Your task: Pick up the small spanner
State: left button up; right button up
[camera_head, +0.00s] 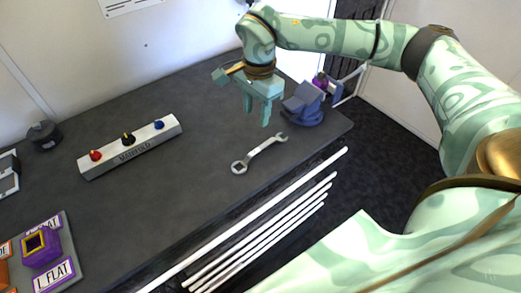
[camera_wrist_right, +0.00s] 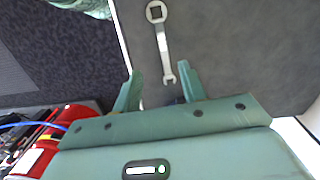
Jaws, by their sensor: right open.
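The small spanner (camera_head: 261,151) is silver and lies flat on the dark bench top near its front edge. It has a ring end at the lower left and an open-jaw end at the upper right. My right gripper (camera_head: 257,115) is open and empty, pointing down above the bench, behind the spanner in the head view. In the right wrist view the spanner (camera_wrist_right: 162,42) points its open-jaw end toward the gap between the fingers of my right gripper (camera_wrist_right: 159,70). The fingers appear apart from it. My left gripper is not in view.
A blue vice (camera_head: 303,106) stands at the bench's right end, close to the right gripper. A grey manifold block (camera_head: 130,148) with red, black and blue knobs lies left. A purple block (camera_head: 42,248) sits front left. White pipes (camera_head: 260,235) run along the front edge.

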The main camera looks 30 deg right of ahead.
jog(key=d+f, duration=0.1)
jog(key=d, duration=0.1)
jog(key=b, duration=0.1)
send_over(260, 148)
jog(key=shift+h, duration=0.3)
jog(key=f, duration=0.9)
jog(key=shift+s, duration=0.4)
jog(key=f, duration=0.3)
jog(key=f+b, duration=0.1)
jog(key=f, duration=0.1)
jog(key=shift+w+f, duration=0.35)
jog(key=shift+w, duration=0.05)
grip_shut()
